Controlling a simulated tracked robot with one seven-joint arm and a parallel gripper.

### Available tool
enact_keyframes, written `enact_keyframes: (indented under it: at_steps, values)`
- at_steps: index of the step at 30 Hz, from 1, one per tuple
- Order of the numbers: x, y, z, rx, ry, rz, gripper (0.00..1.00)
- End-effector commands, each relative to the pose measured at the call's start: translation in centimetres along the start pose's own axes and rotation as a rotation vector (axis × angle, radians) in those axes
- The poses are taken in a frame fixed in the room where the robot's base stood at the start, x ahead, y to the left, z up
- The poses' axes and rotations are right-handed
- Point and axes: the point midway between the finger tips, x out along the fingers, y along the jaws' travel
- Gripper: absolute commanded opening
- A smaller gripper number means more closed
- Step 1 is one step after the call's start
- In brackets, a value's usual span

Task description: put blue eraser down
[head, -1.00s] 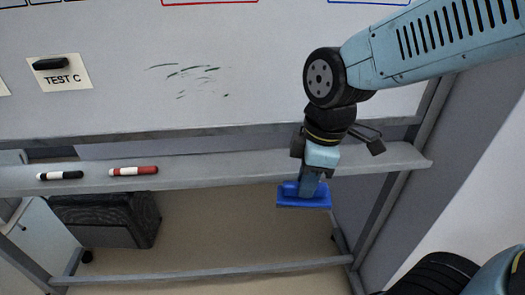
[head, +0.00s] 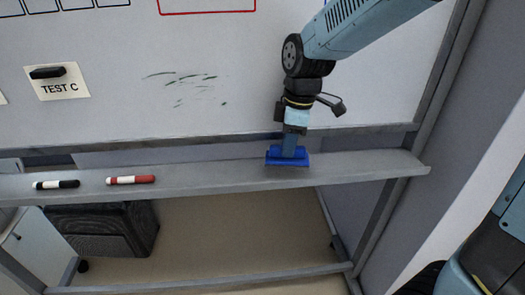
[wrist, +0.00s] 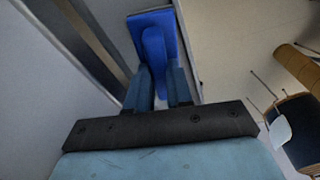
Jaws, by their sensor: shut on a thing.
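The blue eraser (head: 287,160) is at the right part of the whiteboard's grey tray (head: 225,175) in the head view. It appears at or just above the tray surface; I cannot tell whether it touches. My gripper (head: 289,146) points down and is shut on the eraser's upright grip. In the wrist view the blue eraser (wrist: 153,38) shows between the two fingers of my gripper (wrist: 158,88), with its flat base beyond them.
A black marker (head: 57,184) and a red marker (head: 130,180) lie on the tray to the left. The whiteboard (head: 210,50) rises behind, with dark green strokes (head: 183,84) and a "TEST C" note (head: 60,88). The tray between the red marker and the eraser is clear.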

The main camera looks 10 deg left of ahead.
Motion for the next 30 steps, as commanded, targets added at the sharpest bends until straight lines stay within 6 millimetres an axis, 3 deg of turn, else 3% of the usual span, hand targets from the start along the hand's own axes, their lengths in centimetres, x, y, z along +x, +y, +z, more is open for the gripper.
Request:
enact_keyframes:
  at_steps: [6, 21, 22, 30]
  values:
    - [2.9, 0.2, 0.4, 0.001, -0.001, -0.002, 0.00]
    - [3.6, 0.2, 0.5, 0.002, -0.001, -0.001, 0.00]
    - [3.6, 0.2, 0.5, 0.001, -0.001, 0.000, 0.22]
    - [3.6, 0.2, 0.5, 0.002, 0.000, 0.000, 0.46]
